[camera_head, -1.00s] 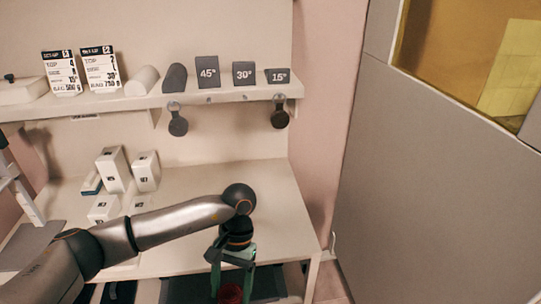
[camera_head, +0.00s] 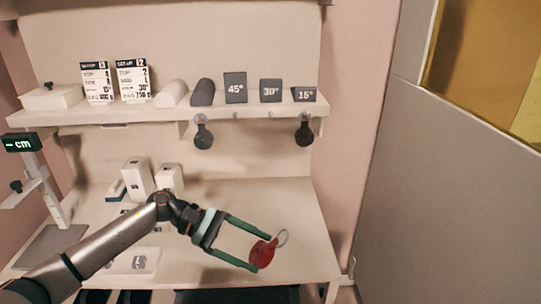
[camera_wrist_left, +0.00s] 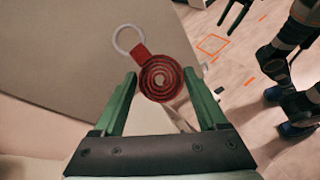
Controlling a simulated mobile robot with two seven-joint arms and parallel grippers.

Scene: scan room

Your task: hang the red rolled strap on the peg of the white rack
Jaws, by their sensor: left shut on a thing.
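The red rolled strap (camera_head: 262,254) is a red coil with a pale ring (camera_head: 282,237) on a short red tab. My left gripper (camera_head: 260,252) is shut on the coil between its green fingertips, above the right part of the table, with the ring pointing away from the fingers. The left wrist view also shows the coil (camera_wrist_left: 160,78) between the fingertips and the ring (camera_wrist_left: 127,39) beyond it. The white rack (camera_head: 140,115) is a shelf on the back wall, above and behind the gripper. Small pegs (camera_head: 236,116) show on its front edge.
Two dark rolled straps (camera_head: 203,134) (camera_head: 304,131) hang from the shelf edge. Wedges, half-rolls and cards stand on the shelf. White blocks (camera_head: 136,178) stand on the table's left, near a measuring stand (camera_head: 52,190). The table's right part (camera_head: 295,205) is clear.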

